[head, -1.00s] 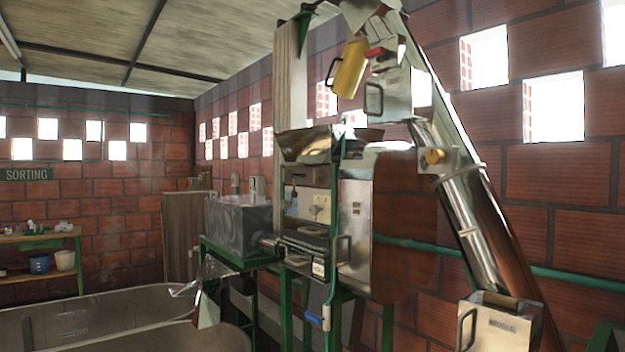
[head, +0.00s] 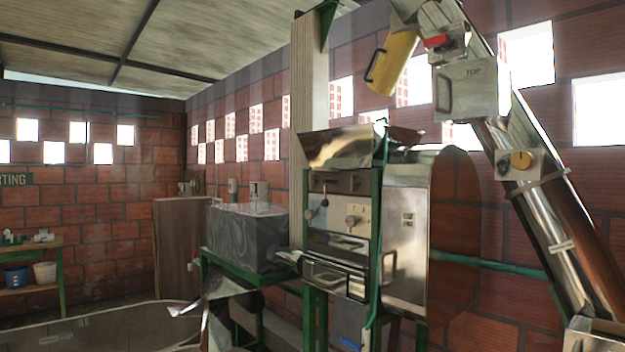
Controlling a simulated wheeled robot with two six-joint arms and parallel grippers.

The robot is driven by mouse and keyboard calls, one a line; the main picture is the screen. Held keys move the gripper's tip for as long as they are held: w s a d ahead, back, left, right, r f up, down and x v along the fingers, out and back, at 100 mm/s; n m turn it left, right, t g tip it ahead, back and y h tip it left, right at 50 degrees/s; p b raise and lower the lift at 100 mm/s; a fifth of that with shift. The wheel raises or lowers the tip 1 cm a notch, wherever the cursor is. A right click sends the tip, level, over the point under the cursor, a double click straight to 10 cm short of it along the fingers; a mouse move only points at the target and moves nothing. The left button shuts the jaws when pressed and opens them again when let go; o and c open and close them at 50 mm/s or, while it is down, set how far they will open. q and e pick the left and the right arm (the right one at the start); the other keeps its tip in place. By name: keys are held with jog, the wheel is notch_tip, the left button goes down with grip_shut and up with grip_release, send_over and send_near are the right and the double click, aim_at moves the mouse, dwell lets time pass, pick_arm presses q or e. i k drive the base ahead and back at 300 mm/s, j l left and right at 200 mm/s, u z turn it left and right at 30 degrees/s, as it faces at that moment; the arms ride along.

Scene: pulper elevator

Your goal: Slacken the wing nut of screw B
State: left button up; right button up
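The pulper (head: 405,240) stands right of centre, a metal machine with a rounded drum and a hopper (head: 338,148) on top. Its front panel (head: 338,195) carries a small pale knob-like fitting (head: 353,221), and a dark fitting (head: 316,208) sits to its left. These are too small to tell whether either is a wing nut, and no letter B can be read, so I cannot tell which is screw B. Neither of my grippers is in view.
A grey tank (head: 243,238) on a green stand is left of the pulper. A shiny bent sheet (head: 215,310) and a large basin (head: 90,328) lie low left.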

aim_at(354, 182)
jog(key=i+u, duration=0.3)
jog(key=i, duration=1)
